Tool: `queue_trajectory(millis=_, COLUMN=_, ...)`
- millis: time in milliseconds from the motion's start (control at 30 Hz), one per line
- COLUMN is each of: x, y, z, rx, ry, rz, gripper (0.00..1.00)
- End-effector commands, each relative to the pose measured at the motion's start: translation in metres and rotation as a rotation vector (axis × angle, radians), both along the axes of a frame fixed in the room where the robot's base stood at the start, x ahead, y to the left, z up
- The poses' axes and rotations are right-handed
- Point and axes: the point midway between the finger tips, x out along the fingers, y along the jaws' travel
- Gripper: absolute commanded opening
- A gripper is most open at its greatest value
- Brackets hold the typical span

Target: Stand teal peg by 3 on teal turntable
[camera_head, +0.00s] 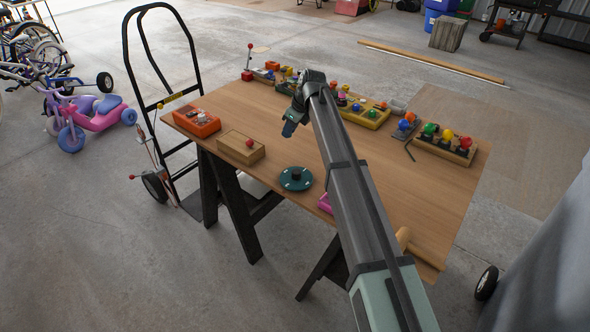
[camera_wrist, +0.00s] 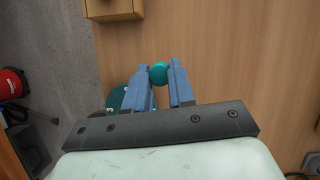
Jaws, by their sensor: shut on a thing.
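The teal peg (camera_wrist: 158,74) shows its round end between the fingertips in the wrist view. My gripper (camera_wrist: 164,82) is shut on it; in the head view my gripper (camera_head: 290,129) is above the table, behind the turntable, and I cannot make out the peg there. The teal turntable (camera_head: 288,184) is a round disc with a black centre knob near the table's front edge. In the wrist view, the turntable (camera_wrist: 116,96) lies left of the fingers, partly hidden by them, with a white 3 on its visible edge.
A wooden box (camera_head: 232,151) with a red knob stands left of the turntable. An orange tray (camera_head: 208,128) sits farther left. A pink item (camera_head: 325,203) lies right of the turntable, partly behind my arm. Trays with coloured knobs (camera_head: 445,150) line the back. The tabletop around the gripper looks clear.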

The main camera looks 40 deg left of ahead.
Motion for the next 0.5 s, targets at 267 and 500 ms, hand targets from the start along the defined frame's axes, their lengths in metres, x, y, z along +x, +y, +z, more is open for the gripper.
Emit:
queue_trajectory(millis=267, x=-0.044, y=-0.028, z=-0.005, rx=0.001, ry=-0.001, rz=0.185, gripper=0.00)
queue_trajectory(millis=500, x=-0.065, y=-0.053, z=-0.007, rx=0.000, ry=0.000, rz=0.491, gripper=0.00)
